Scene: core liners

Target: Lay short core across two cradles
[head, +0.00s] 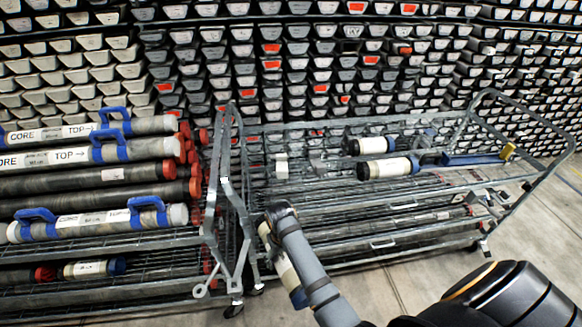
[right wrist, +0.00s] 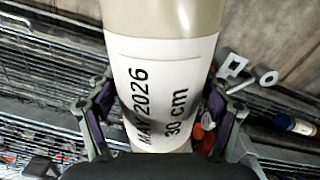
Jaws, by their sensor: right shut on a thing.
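My right gripper (head: 279,212) is shut on a short core (head: 277,258), above the front left of the right-hand cart. The core is pale with a white label and a blue end; it hangs tilted, partly hidden by my arm. In the right wrist view the core (right wrist: 162,90) stands between the fingers, its label reading "MAY 2026" and "30 cm". Small pale and grey brackets, perhaps the two cradles (head: 281,166) (head: 318,164), stand on the cart's top shelf with nothing seen lying across them. My left gripper is not in view.
Two dark-ended short cores (head: 389,168) (head: 369,145) lie on the right-hand cart's top shelf (head: 330,200), near a blue tool (head: 470,159). A left cart holds long cores (head: 95,184) with blue handles. Raised rails (head: 228,190) stand between the carts. Core trays fill the back.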

